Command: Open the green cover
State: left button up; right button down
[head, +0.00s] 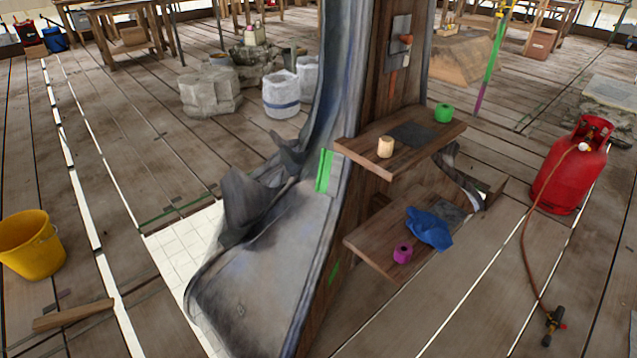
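An upright green panel (324,170) shows at the left end of the upper wooden shelf (375,165), against the grey metal sheeting of the spire. It is the piece that looks most like the green cover; I cannot tell whether it is shut or ajar. A smaller green patch (333,272) lies lower on the wooden post's side, partly edge-on. Neither of my grippers is in the head view.
The upper shelf carries a tan cylinder (385,147) and a green roll (443,112). The lower shelf (370,248) holds a blue cloth (429,229) and a magenta roll (402,254). A red gas cylinder (570,170) with a hose stands right; a yellow bucket (32,245) stands left.

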aim_at(332, 162)
jog(key=k+j+z, duration=0.1)
jog(key=i+l+u, duration=0.45)
jog(key=u, duration=0.2)
jog(key=i+l+u, duration=0.15)
jog(key=l+u, duration=0.15)
jog(key=l, duration=0.15)
jog(key=i+l+u, duration=0.1)
jog(key=l+u, duration=0.2)
jog(key=i+l+u, duration=0.1)
jog(key=l+u, duration=0.25)
jog(key=l, duration=0.15)
